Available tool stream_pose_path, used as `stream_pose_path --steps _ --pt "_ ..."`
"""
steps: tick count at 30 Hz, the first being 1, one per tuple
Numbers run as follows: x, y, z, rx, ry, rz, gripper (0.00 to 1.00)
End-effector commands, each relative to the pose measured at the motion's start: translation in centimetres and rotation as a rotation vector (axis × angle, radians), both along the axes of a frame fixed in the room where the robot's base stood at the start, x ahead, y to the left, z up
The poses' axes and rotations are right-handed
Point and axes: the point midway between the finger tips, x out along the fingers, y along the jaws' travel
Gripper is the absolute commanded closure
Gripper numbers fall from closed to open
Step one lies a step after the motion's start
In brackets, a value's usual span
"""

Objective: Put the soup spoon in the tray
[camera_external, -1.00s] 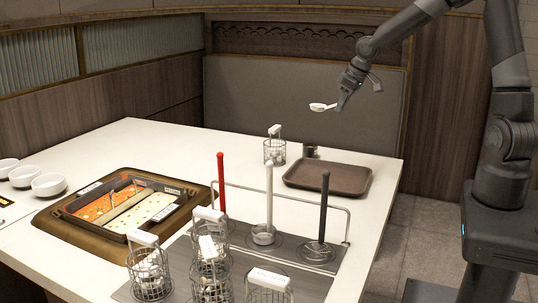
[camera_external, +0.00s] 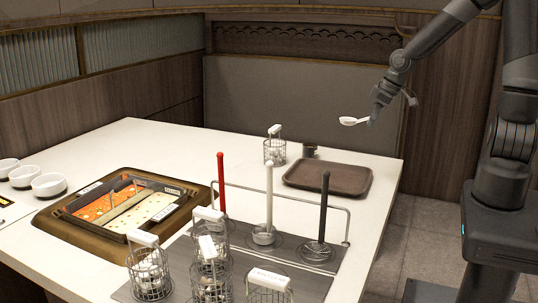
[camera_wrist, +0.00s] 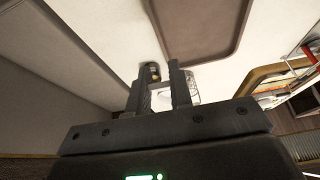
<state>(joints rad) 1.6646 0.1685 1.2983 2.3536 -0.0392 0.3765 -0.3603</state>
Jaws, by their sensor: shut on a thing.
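The white soup spoon (camera_external: 353,121) is held in my gripper (camera_external: 373,118), with its bowl pointing left, in the air above the back right of the table. The brown tray (camera_external: 345,189) lies flat on the right part of the table, lower than the spoon and a little to its left, and looks empty. In the wrist view, my gripper (camera_wrist: 160,92) is shut on the spoon, whose white part (camera_wrist: 161,101) shows between the fingers. The tray (camera_wrist: 172,50) also shows at the top of the wrist view. The rest of the spoon is hidden there.
A small dark cup (camera_external: 310,150) and a wire basket (camera_external: 275,148) stand behind the tray. A wire rack (camera_external: 347,222) with red, white and black handled tools stands in front. A divided pot (camera_external: 45,225) and white bowls (camera_external: 48,184) are at left. Several baskets stand at the front.

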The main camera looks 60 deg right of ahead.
Motion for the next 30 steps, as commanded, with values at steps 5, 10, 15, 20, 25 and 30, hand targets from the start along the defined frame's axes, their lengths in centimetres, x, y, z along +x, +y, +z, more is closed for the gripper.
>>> stream_pose_path --steps 5,10,15,20,25,30 --pt "-0.8 -0.1 -0.4 0.0 0.001 0.002 1.0" --pt "-0.8 0.1 -1.2 0.0 -0.001 0.007 1.0" --pt "-0.7 0.1 -2.0 0.001 -0.001 0.006 1.0" --pt "-0.8 0.1 -2.9 0.002 0.001 0.006 1.0" --pt "-0.8 0.1 -4.4 0.001 0.001 0.007 1.0" --pt "-0.8 0.1 -5.2 0.001 0.001 0.005 1.0"
